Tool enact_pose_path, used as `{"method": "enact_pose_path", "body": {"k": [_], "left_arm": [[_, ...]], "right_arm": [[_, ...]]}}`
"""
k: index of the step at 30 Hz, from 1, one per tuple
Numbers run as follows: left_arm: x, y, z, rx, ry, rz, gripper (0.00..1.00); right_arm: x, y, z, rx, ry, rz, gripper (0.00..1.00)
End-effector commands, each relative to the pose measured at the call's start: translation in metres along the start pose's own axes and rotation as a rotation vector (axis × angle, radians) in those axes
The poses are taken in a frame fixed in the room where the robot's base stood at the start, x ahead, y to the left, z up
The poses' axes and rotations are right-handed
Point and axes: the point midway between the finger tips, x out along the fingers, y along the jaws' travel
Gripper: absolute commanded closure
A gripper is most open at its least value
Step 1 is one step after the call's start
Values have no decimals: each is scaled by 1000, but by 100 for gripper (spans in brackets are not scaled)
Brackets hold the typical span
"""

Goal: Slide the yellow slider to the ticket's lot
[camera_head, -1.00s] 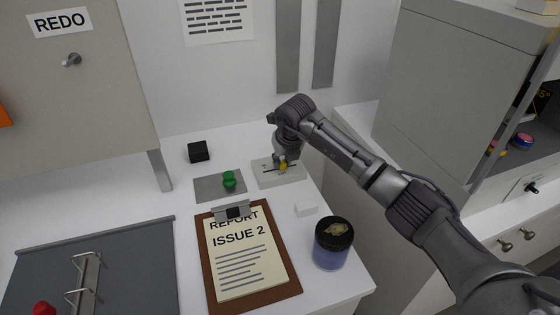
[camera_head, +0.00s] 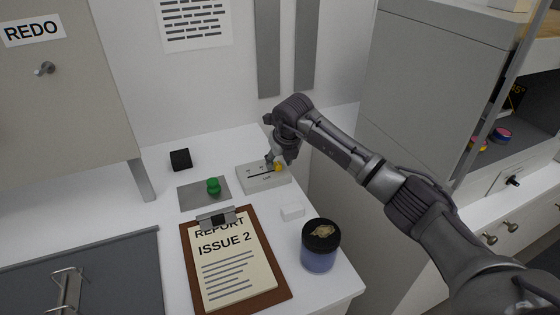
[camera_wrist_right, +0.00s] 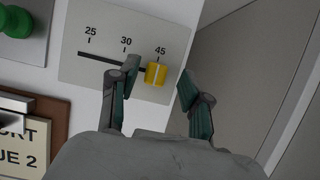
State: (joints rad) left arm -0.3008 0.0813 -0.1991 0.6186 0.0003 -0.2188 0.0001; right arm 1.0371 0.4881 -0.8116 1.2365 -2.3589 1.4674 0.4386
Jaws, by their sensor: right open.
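The yellow slider knob (camera_head: 278,167) sits near the right end of the slot on a pale slider box (camera_head: 262,184). In the right wrist view the knob (camera_wrist_right: 155,74) stands below the 45 mark, with 25 and 30 to its left. My right gripper (camera_head: 276,162) is open over the box. Its fingers (camera_wrist_right: 158,82) stand on either side of the knob, with gaps, so it is not gripped. A clipboard (camera_head: 280,292) holds a sheet (camera_head: 232,262) reading REPORT ISSUE 2. I cannot make out a lot ticket. My left gripper is out of view.
A green knob (camera_head: 213,187) on a grey plate (camera_head: 190,200) is left of the slider box. A small white block (camera_head: 292,212) and a dark-lidded jar (camera_head: 320,258) stand in front. A black block (camera_head: 180,159) is behind left. A grey cabinet (camera_head: 430,90) stands right.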

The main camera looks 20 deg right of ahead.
Motion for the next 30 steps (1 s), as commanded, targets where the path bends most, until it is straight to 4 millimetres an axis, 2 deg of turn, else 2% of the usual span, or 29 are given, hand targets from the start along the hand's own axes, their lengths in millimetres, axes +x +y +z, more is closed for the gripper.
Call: {"method": "enact_pose_path", "body": {"k": [5,12,16,21,30], "left_arm": [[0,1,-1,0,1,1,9],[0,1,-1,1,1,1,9],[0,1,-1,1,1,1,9],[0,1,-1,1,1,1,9],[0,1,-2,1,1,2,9]], "right_arm": [[-27,-2,1,-1,-4,-1,52],[-79,-3,1,0,-5,-2,52],[-100,-3,1,1,-4,-2,52],[-115,-3,0,1,-1,-1,52],[-117,-3,0,2,0,-2,52]]}}
